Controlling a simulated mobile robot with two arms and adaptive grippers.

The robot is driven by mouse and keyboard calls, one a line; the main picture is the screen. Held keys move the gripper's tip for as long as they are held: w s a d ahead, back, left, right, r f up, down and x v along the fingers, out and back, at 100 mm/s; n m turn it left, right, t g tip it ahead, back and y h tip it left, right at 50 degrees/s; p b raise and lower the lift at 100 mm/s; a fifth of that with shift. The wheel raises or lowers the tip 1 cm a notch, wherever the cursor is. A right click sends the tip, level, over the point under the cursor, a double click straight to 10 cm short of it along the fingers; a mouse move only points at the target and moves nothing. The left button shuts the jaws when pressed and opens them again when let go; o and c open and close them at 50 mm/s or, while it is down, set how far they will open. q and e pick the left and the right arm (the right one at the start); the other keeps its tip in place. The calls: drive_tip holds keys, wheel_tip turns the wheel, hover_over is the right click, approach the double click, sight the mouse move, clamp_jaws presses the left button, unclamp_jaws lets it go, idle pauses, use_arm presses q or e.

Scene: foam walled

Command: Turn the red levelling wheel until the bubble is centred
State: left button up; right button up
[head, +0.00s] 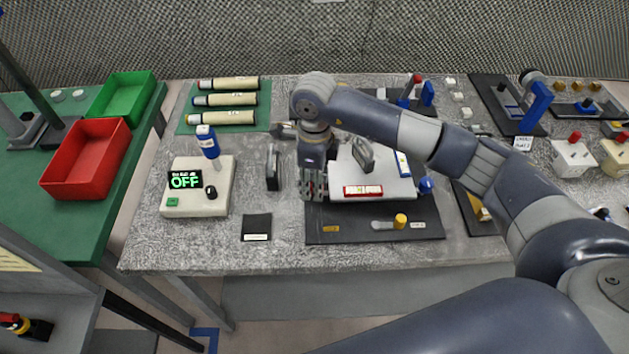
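A white levelling plate (379,184) sits on a dark base board (340,236) in the middle of the table. It carries a red-framed label (363,191) at its front edge, a blue label (403,163) at its right and a grey upright piece (363,153). A blue wheel (426,186) shows at its right side. My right gripper (314,190) points down at the plate's left edge. It covers that side, and no red wheel is visible there. I cannot make out a bubble, or whether the gripper's fingers are apart or closed on something. My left gripper is not in view.
Left of the plate stand a white box with an "OFF" display (195,198) and a small black pad (257,227). A yellow knob (400,220) sits at the front of the base board. Red (86,170) and green (110,112) bins stand on a green table.

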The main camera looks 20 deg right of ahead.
wheel_tip(320, 180, up, 12)
drive_tip(key=shift+f, duration=0.25)
